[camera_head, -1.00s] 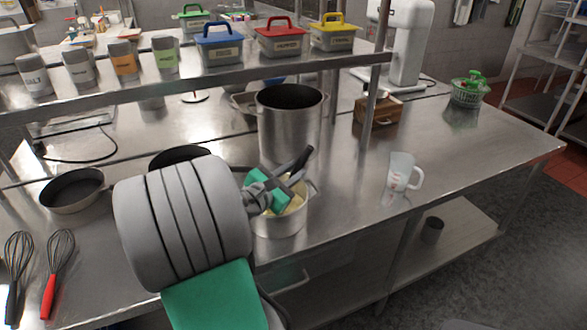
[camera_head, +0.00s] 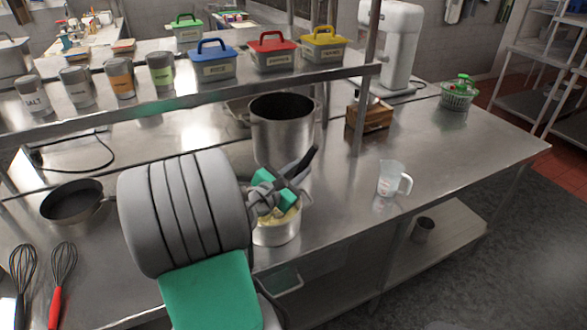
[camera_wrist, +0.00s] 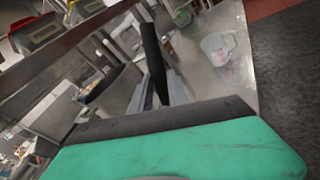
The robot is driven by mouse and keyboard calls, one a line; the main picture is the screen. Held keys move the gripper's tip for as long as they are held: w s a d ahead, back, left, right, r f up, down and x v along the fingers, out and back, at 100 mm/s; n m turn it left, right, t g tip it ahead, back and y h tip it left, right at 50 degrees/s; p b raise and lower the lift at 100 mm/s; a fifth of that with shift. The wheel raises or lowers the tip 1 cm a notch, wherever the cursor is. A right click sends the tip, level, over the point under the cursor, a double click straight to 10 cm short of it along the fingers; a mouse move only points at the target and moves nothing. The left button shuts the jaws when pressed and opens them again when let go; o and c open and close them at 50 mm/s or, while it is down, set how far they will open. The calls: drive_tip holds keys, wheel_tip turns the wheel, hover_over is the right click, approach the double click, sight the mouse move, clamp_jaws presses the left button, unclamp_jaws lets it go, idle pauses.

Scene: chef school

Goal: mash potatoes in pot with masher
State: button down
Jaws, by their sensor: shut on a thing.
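A small steel pot (camera_head: 276,236) stands near the front edge of the steel counter, with pale yellow potatoes (camera_head: 285,218) in it. My gripper (camera_head: 276,192) is directly over the pot. It is shut on the masher's black handle (camera_head: 303,164), which sticks out tilted up to the right. The handle also shows in the wrist view (camera_wrist: 153,62), between the grey fingers (camera_wrist: 160,92). The masher's lower end is hidden behind my gripper and the pot rim, so I cannot tell whether it touches the potatoes.
A tall steel pot (camera_head: 283,135) stands close behind. A measuring jug (camera_head: 392,180) is to the right with free counter around it. A black pan (camera_head: 75,203) and two whisks (camera_head: 61,272) lie left. A shelf (camera_head: 190,110) with tins and boxes runs above the counter.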

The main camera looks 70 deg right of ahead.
drive_tip(key=shift+f, duration=0.15)
wheel_tip(320, 180, down, 4)
drive_tip(key=b, duration=0.2)
drive_tip(key=shift+w+b, duration=0.1)
drive_tip(key=shift+b, duration=0.3)
drive_tip(key=w+r+p, duration=0.2)
drive_tip(key=r+p, duration=0.2)
drive_tip(key=shift+w+d+r+p, duration=0.25)
drive_tip(key=shift+w+d+p, duration=0.05)
drive_tip(key=shift+w+d, duration=0.1)
drive_tip(key=shift+f, duration=0.15)
drive_tip(key=shift+f, duration=0.1)
drive_tip(key=shift+f+b, duration=1.5)
drive_tip(key=shift+f, duration=0.6)
